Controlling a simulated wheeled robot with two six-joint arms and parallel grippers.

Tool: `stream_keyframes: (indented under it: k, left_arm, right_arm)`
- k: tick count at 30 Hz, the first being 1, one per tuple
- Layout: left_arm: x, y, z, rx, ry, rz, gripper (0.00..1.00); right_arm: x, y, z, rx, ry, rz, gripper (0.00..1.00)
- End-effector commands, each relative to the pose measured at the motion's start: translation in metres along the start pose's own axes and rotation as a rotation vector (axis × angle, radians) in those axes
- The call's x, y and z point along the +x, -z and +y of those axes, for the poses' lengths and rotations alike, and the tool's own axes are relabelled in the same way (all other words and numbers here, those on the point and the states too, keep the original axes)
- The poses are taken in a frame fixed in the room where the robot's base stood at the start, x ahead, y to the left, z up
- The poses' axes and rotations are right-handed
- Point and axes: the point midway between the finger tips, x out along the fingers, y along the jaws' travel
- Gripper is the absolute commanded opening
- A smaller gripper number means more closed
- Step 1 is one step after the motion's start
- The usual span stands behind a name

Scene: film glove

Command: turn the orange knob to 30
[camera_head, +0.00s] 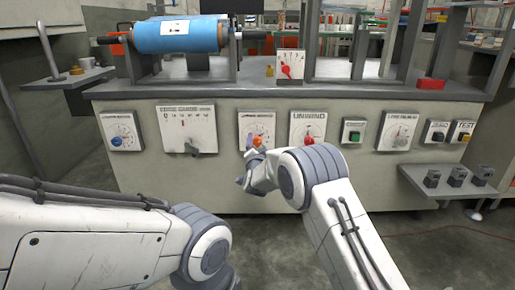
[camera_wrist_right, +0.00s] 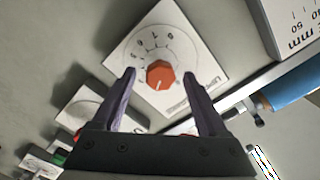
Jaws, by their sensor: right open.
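The orange knob (camera_head: 257,140) sits on a square white dial plate (camera_head: 244,121) on the front of the grey console, left of the UNWIND dial. In the right wrist view the orange knob (camera_wrist_right: 160,74) lies between the two fingers, with a gap on both sides. A pale mark shows on its face, but the scale around it is too small to read surely. My right gripper (camera_head: 248,160) is open and empty, just in front of and below the knob in the head view. My left arm shows at lower left; its gripper is out of view.
The UNWIND dial (camera_head: 308,129) with a red knob is close on the right. A slider panel (camera_head: 187,129) and a blue-knobbed dial (camera_head: 121,131) are on the left. A green button (camera_head: 353,131) is farther right. A blue roll (camera_head: 180,34) lies above on the console.

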Motion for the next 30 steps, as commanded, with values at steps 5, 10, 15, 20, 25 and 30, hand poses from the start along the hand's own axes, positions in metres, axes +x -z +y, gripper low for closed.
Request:
stream_keyframes:
  k: [5, 10, 15, 20, 25, 30]
  left_arm:
    - [0.006, 0.0, -0.001, 0.0, 0.0, 0.0, 0.5]
    - [0.007, 0.0, -0.001, 0.0, 0.0, 0.0, 0.5]
    - [0.007, 0.0, -0.001, 0.0, 0.0, 0.0, 0.5]
    - [0.007, 0.0, -0.001, 0.0, 0.0, 0.0, 0.5]
    - [0.006, 0.0, -0.001, 0.0, 0.0, 0.0, 0.5]
    - [0.001, 0.0, 0.0, 0.0, 0.0, 0.0, 0.5]
  right_arm:
    - [0.013, 0.0, 0.001, 0.001, 0.0, 0.001, 0.76]
    - [0.016, 0.001, 0.0, 0.0, 0.0, 0.0, 0.76]
    - [0.016, 0.001, 0.0, 0.0, 0.0, 0.0, 0.76]
    - [0.016, 0.001, 0.0, 0.0, 0.0, 0.0, 0.27]
    - [0.016, 0.001, 0.0, -0.001, 0.0, 0.0, 0.0]
    - [0.016, 0.002, -0.002, -0.025, 0.0, -0.001, 0.0]
